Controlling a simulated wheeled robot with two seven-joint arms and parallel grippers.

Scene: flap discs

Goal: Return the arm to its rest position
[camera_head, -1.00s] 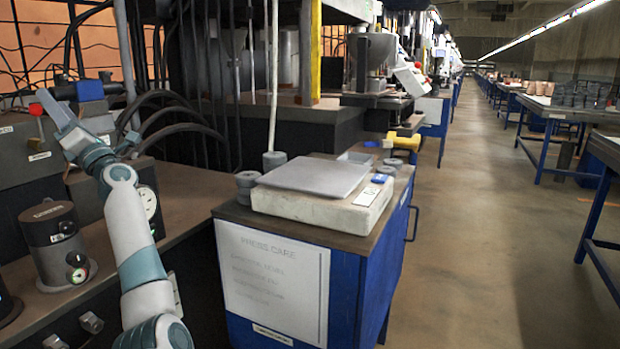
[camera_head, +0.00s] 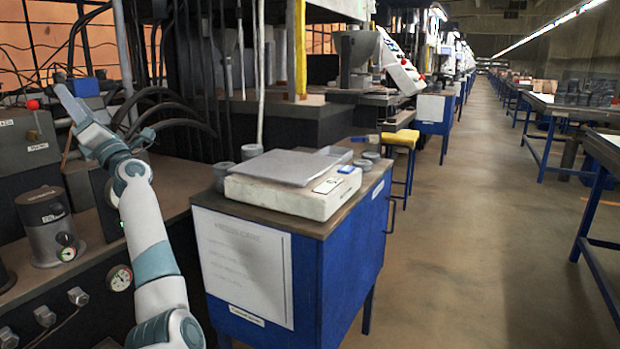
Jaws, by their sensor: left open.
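My left arm comes up from the bottom left in the head view, over the front of the dark workbench (camera_head: 180,190). Its left gripper (camera_head: 68,100) is raised at the upper left, near the bench's dark equipment. The gripper is open and I see nothing held in it. Part of the gripper is seen edge-on, so one finger hides the other. My right arm and gripper are not in view.
A blue cabinet (camera_head: 345,265) bears a scale with a grey plate (camera_head: 290,167) and several small grey cups. A grey cylinder (camera_head: 50,225) with a dial stands left of my arm. The aisle at right is clear.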

